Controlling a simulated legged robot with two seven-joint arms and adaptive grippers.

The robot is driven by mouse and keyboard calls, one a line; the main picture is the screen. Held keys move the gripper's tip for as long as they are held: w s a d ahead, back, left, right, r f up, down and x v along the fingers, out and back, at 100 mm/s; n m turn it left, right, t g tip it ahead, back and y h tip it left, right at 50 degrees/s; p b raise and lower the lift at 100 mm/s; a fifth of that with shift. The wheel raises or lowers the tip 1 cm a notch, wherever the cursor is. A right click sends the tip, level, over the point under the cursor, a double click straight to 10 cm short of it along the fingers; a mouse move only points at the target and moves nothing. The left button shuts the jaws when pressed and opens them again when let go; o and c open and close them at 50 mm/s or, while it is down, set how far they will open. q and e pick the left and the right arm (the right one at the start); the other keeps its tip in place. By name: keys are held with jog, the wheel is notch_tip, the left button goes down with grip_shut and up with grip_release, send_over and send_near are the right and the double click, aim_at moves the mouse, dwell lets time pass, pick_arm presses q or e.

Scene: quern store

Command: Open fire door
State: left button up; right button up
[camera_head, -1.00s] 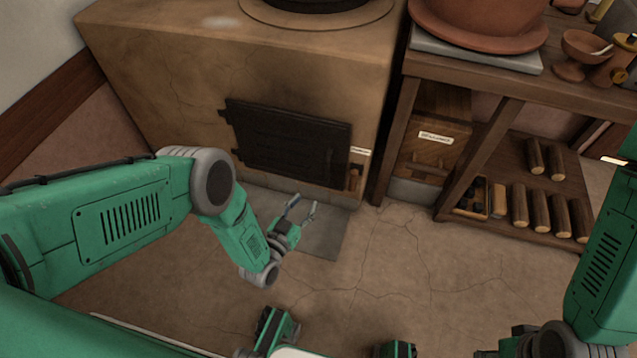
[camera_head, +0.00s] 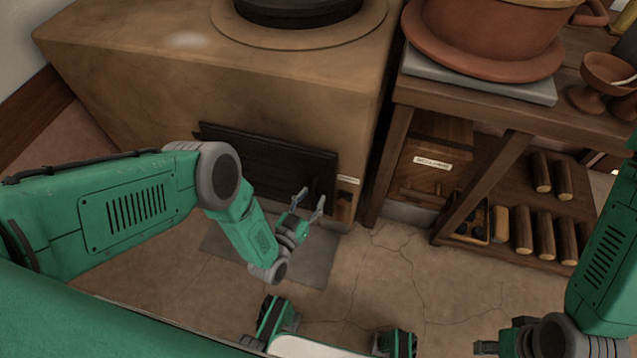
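The fire door (camera_head: 268,166) is a dark metal panel low on the front of the clay stove (camera_head: 130,95). It looks shut. A wooden handle (camera_head: 344,205) sits at its right edge, below a small pale label (camera_head: 348,180). My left gripper (camera_head: 308,202) is open and empty, its fingers pointing up toward the door's lower right part, a little left of the handle. I cannot tell how far it is from the door. My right gripper (camera_head: 492,349) is at the bottom edge, far from the door; its finger state is unclear.
A grey floor plate (camera_head: 300,262) lies before the stove. To the right a wooden bench (camera_head: 480,100) holds a large terracotta vessel (camera_head: 490,35), with several logs (camera_head: 545,235) on its lower shelf and a labelled wooden box (camera_head: 430,165). The floor between is clear.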

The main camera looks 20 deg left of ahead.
pick_arm(q)
jog(key=shift+w, duration=0.15)
grip_shut()
